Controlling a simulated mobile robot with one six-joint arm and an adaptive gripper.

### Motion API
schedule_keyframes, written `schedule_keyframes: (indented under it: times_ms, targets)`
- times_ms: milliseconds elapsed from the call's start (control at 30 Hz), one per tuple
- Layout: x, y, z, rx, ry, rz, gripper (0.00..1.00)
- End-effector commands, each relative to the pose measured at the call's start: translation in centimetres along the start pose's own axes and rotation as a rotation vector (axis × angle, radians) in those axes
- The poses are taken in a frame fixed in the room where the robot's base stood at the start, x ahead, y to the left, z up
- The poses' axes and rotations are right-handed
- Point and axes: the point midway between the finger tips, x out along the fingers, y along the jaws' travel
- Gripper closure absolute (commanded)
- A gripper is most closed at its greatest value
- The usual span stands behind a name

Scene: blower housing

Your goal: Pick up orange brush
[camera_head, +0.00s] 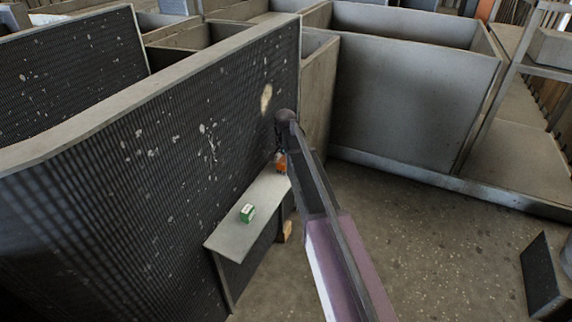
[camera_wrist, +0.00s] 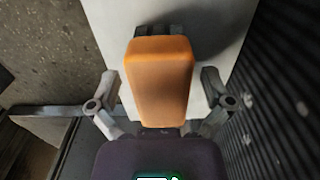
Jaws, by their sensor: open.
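The orange brush (camera_wrist: 160,80) lies on a pale shelf in the wrist view, with a dark part showing at its far end. My gripper (camera_wrist: 160,95) is open, with one finger on each side of the brush and gaps visible between fingers and brush. I cannot tell how far above the shelf the fingers are. In the head view the brush (camera_head: 281,161) is a small orange patch at the far end of the shelf, partly hidden by my arm.
The narrow shelf (camera_head: 240,222) stands against a dark ribbed panel (camera_head: 110,160), close on the gripper's right in the wrist view. Grey bins (camera_head: 410,90) stand behind.

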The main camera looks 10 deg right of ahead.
Motion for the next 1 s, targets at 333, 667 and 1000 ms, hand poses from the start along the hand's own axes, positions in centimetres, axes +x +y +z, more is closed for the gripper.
schedule_keyframes:
  times_ms: [333, 667, 1000]
  targets:
    - [0.00, -0.02, 0.01, 0.000, 0.000, 0.000, 0.56]
    - [0.01, -0.03, 0.02, 0.000, 0.000, 0.000, 0.92]
    - [-0.60, -0.04, 0.04, -0.001, 0.000, 0.000, 0.92]
